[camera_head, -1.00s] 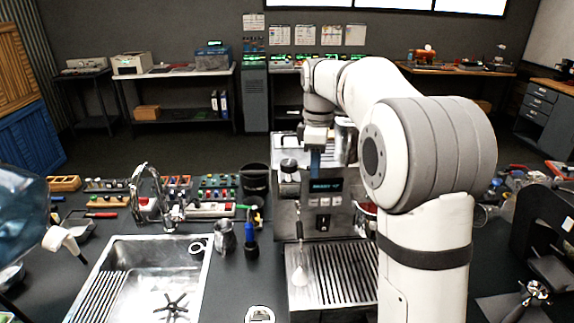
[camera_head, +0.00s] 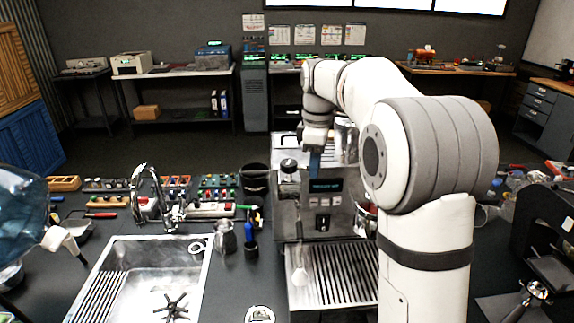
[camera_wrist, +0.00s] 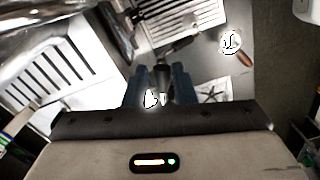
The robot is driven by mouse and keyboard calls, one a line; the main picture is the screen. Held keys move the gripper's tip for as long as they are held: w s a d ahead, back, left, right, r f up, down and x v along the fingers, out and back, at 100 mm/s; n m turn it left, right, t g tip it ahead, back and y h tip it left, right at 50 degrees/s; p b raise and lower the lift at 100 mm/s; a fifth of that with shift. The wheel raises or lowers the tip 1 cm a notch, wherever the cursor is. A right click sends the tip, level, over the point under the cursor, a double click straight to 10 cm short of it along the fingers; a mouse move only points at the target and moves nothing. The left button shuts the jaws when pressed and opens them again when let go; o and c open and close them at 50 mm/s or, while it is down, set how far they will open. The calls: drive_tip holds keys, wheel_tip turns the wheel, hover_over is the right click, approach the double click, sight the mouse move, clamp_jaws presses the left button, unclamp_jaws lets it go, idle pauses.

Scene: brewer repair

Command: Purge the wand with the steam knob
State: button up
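The brewer (camera_head: 343,215) stands at the centre, a steel machine with a lit display and several buttons. A thin wand (camera_head: 300,232) hangs at its front left, with a pale rounded shape (camera_head: 303,277) at its lower end over the drip tray (camera_head: 345,275). I cannot make out the steam knob for certain.
A sink (camera_head: 205,265) lies left of the brewer, with a small steel pitcher (camera_head: 226,238) and a blue-handled tool (camera_head: 251,232) between them. A dark bin (camera_head: 255,180) stands behind. My arm hides the brewer's right side.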

drive_tip(key=s+a+m, duration=0.5)
drive_tip(key=a+m, duration=0.1)
drive_tip(key=m, duration=0.8)
drive_tip(key=shift+a+m, duration=0.2)
drive_tip(key=shift+m, duration=0.2)
idle(0.5)
drive_tip(key=shift+o, duration=0.4)
drive_tip(key=o, duration=0.3)
drive_tip(key=shift+r, duration=0.1)
drive_tip(key=shift+r, duration=3.45)
